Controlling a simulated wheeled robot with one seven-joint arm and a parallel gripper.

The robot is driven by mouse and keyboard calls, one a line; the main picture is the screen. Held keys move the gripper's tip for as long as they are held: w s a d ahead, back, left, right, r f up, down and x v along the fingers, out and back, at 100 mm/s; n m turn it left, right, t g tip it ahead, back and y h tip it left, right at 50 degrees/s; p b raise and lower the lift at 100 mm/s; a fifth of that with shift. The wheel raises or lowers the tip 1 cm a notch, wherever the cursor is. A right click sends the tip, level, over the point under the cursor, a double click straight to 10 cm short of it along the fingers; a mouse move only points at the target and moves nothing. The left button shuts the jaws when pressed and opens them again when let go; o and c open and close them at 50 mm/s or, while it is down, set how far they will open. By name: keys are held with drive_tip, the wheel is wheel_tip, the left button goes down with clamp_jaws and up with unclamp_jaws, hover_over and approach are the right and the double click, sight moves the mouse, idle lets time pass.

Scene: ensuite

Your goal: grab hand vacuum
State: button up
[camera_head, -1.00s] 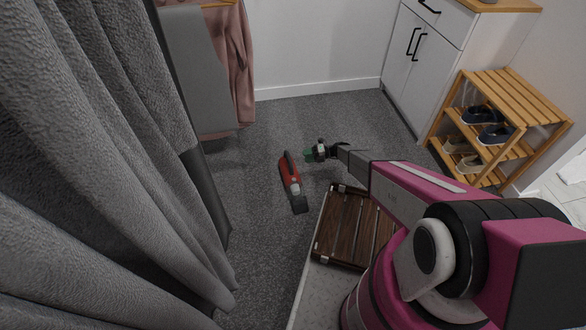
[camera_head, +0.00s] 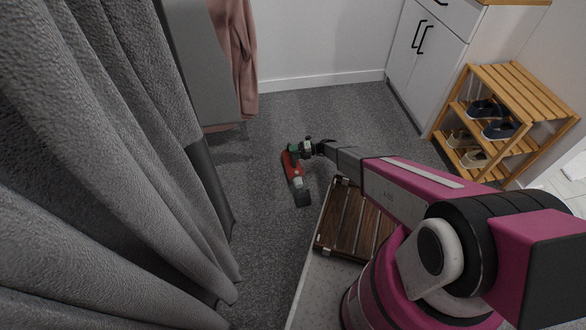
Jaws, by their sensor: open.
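The hand vacuum (camera_head: 291,167), red with a grey and dark nozzle end, lies on the dark grey carpet near the middle of the view. Its nozzle end points toward me. My gripper (camera_head: 295,149) is open at the far, handle end of the vacuum and overlaps it in the picture. The gripper hides part of the handle. I cannot tell whether the fingers are around the handle, above it or touching it.
A grey curtain (camera_head: 110,150) fills the left side. A wooden slatted rack (camera_head: 350,222) lies right of the vacuum, beside my base. A shoe shelf (camera_head: 515,90) and white cabinet (camera_head: 425,60) stand at the right. Carpet beyond the vacuum is clear.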

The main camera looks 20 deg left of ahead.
drive_tip(key=shift+s+a+f, duration=0.15)
drive_tip(key=shift+s+a, duration=0.05)
drive_tip(key=shift+a, duration=0.35)
clamp_jaws()
idle(1.0)
